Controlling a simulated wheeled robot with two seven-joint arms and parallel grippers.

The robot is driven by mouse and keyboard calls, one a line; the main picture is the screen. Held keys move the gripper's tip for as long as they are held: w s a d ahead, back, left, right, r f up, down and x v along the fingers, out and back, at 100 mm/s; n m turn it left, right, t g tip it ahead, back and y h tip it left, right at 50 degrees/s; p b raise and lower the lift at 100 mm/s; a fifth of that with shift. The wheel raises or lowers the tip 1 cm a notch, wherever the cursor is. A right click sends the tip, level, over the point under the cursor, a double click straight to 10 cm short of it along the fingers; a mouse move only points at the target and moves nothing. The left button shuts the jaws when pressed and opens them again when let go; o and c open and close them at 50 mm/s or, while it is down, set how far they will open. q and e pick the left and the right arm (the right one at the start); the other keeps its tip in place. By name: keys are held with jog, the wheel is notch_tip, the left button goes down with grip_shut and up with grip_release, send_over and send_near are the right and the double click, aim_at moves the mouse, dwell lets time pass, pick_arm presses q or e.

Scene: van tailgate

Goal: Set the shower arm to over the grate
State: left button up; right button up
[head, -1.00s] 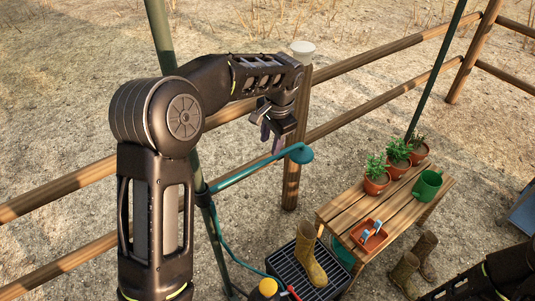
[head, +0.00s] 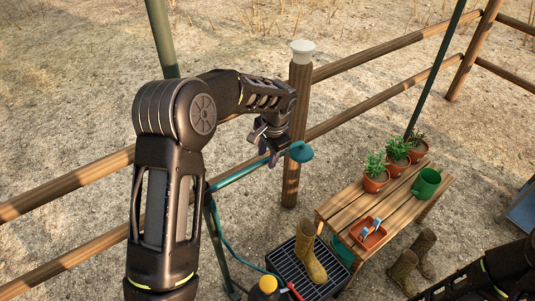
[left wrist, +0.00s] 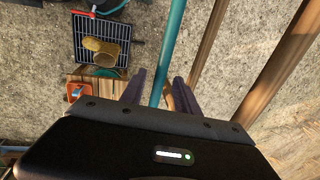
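The teal shower arm (head: 240,174) runs from the green post up and right to its round head (head: 300,152). It points out toward the fence, not above the black grate (head: 283,261). A tan boot (head: 308,255) stands on the grate. My left gripper (head: 268,153) is at the shower arm, near its head. In the left wrist view, the fingers (left wrist: 158,90) are open, with the teal shower arm (left wrist: 173,50) running between them; contact cannot be told. The grate (left wrist: 84,27) shows at upper left there. My right gripper is outside the frames.
A wooden bench (head: 345,203) right of the grate holds potted plants, a green watering can (head: 427,184) and an orange tray (head: 368,235). More boots (head: 414,262) stand in front of it. A wooden fence (head: 350,115) runs behind. A teal hose hangs along the post.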

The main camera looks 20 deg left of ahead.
pick_arm(q)
jog(key=shift+f, duration=0.15)
jog(key=shift+c, duration=0.4)
grip_shut()
dwell(1.0)
